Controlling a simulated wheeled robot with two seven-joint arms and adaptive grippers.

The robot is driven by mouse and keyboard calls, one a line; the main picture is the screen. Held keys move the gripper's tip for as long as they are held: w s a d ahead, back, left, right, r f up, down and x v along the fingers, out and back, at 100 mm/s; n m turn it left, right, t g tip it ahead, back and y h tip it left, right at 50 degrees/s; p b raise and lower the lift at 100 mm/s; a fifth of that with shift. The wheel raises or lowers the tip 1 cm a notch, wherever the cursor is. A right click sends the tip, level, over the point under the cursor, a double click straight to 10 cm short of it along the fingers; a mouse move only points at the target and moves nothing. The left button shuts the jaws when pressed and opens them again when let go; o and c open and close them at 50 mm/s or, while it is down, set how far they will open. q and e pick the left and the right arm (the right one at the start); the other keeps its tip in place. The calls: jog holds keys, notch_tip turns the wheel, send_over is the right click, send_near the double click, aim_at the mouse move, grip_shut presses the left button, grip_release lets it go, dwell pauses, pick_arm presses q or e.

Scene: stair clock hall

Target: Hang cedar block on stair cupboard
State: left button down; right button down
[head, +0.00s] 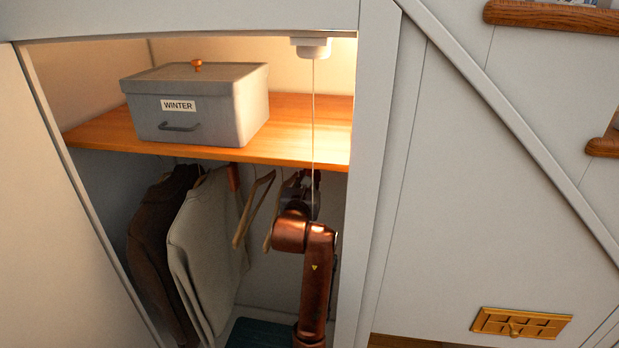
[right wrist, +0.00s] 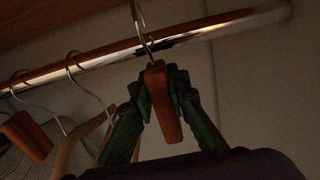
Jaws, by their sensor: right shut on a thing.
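The stair cupboard (head: 368,150) stands open. In the right wrist view my right gripper (right wrist: 160,95) is shut on an orange-brown cedar block (right wrist: 164,108), with green fingers on both sides of it. The block hangs nearly upright, and its wire hook (right wrist: 141,28) rises across the metal rail (right wrist: 215,33). I cannot tell whether the hook rests on the rail. In the head view my right gripper (head: 300,186) is a dark shape under the shelf, and the held block is hidden. A second reddish block (right wrist: 27,137) hangs at the left, also seen in the head view (head: 233,177). My left gripper is out of view.
A wooden shelf (head: 300,128) holds a grey box labelled WINTER (head: 225,105). A brown garment (head: 150,235) and a pale one (head: 205,235) hang at the left, beside wooden hangers (head: 250,215). A thin cord (head: 313,100) hangs from the ceiling lamp (head: 313,47) in front of the shelf.

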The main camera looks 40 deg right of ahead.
jog(key=shift+w+d, duration=0.2)
jog(key=shift+d, duration=0.05)
jog(key=shift+w+d+f+b, duration=0.25)
jog(key=shift+w+d+f, duration=0.15)
jog(key=shift+f, duration=0.25)
jog(key=shift+w+d+f+b, duration=0.3)
jog(key=shift+d+f, duration=0.15)
jog(key=shift+f, duration=0.15)
jog(key=c, duration=1.8)
grip_release()
